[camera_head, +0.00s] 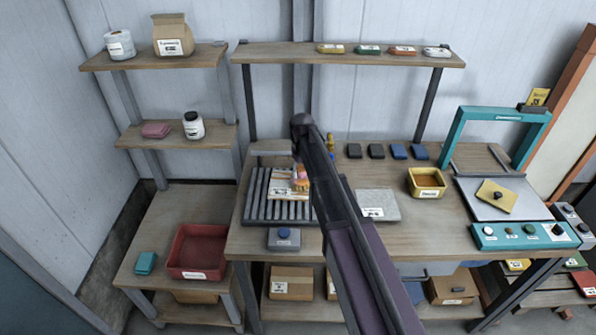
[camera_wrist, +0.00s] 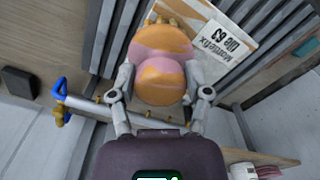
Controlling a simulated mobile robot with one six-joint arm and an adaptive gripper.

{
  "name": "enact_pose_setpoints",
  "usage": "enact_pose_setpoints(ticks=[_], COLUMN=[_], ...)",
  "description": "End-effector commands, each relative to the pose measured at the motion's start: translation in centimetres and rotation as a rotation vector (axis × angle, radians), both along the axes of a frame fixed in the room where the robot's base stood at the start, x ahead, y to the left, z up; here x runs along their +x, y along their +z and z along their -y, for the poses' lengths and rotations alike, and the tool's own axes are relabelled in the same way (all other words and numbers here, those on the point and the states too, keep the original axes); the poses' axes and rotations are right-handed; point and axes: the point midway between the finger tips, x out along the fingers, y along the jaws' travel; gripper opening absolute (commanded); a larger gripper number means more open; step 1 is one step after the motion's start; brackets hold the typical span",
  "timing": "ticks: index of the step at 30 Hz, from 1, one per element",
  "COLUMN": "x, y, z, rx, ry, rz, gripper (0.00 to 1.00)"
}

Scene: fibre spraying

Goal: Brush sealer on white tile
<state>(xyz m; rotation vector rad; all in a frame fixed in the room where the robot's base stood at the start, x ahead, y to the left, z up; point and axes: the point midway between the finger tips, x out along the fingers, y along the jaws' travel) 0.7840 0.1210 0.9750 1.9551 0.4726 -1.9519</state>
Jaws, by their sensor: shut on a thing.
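A pale, white tile-like piece (camera_head: 279,188) with brownish or orange marks lies on the dark slatted rack (camera_head: 258,208) at the left of the bench. My gripper (camera_wrist: 160,92) is shut on a rounded orange-and-pink object (camera_wrist: 162,62). In the head view this object (camera_head: 301,178) shows over the right part of the pale piece, partly behind my arm. I cannot tell whether it touches the piece. No bristles are clearly visible.
A grey slab (camera_head: 377,204) lies right of my arm, with a yellow tray (camera_head: 427,184) beyond it. A teal-framed machine (camera_head: 500,190) stands at the right.

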Motion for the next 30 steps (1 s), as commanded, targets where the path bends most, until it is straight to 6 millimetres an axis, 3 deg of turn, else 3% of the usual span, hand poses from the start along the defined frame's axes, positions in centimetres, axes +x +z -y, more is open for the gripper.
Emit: enact_pose_setpoints(ticks=[20,30], x=[0.0,0.2], y=[0.1,0.0], z=[0.2,-1.2], rx=[-0.003,-0.001], ry=[-0.001,0.001], rz=[-0.001,0.000], gripper=[0.25,0.25])
